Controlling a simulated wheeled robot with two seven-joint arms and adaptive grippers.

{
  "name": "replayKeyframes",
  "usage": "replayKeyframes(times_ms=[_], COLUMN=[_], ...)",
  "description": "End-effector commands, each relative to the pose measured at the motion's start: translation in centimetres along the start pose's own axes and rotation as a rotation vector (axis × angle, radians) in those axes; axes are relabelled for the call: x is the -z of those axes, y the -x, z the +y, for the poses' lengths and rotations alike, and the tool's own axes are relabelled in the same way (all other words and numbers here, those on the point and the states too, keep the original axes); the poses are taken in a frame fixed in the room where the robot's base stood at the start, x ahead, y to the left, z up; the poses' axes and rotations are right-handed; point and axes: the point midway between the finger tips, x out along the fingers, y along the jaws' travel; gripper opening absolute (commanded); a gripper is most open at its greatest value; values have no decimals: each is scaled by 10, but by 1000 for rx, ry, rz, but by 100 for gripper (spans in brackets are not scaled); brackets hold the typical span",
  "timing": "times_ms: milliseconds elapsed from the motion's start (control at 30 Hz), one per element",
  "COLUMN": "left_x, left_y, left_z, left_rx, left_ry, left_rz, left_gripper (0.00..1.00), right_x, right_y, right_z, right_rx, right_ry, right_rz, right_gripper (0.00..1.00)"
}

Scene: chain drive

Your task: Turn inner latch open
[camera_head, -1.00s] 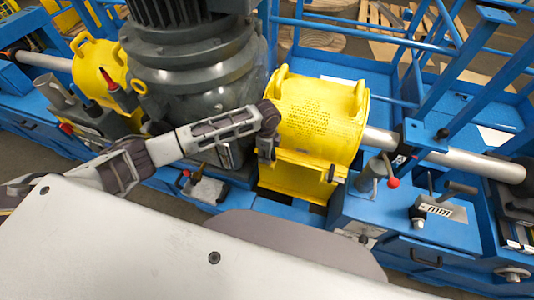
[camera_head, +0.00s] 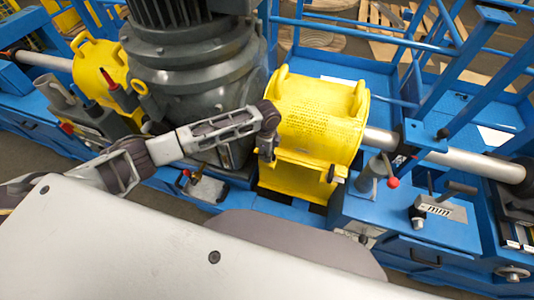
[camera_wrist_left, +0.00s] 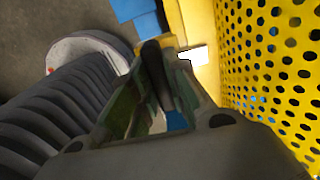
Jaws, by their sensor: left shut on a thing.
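The yellow perforated guard (camera_head: 318,115) sits closed over the shaft, right of the big grey motor. My left gripper (camera_head: 267,154) is at the guard's lower left edge, on the motor side. In the left wrist view my left gripper (camera_wrist_left: 160,88) is shut on a slim dark latch handle (camera_wrist_left: 151,56), which stands between its fingers. The fingers hide part of the latch, and its exact angle is hard to tell. A second dark latch (camera_head: 331,173) shows at the guard's lower right edge, untouched. My right gripper is out of view.
The grey motor (camera_head: 190,70) stands close to my left arm. A red-knobbed lever (camera_head: 392,182) and blue frame rails stand on the right. Another yellow guard (camera_head: 98,68) is at the far left.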

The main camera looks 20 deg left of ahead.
Motion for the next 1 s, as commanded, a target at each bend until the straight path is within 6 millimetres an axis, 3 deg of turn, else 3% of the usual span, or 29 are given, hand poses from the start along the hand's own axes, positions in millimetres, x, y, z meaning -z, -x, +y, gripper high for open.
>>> replayKeyframes(times_ms=[367, 1000], left_x=[1, 1], left_y=[2, 2], left_z=[0, 0], left_rx=[-1, 0], left_ry=[-161, -637], left_rz=[1, 2], left_gripper=[0, 0], right_x=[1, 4], right_y=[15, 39], right_z=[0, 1], right_rx=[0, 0], right_ry=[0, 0], right_rz=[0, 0], right_gripper=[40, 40])
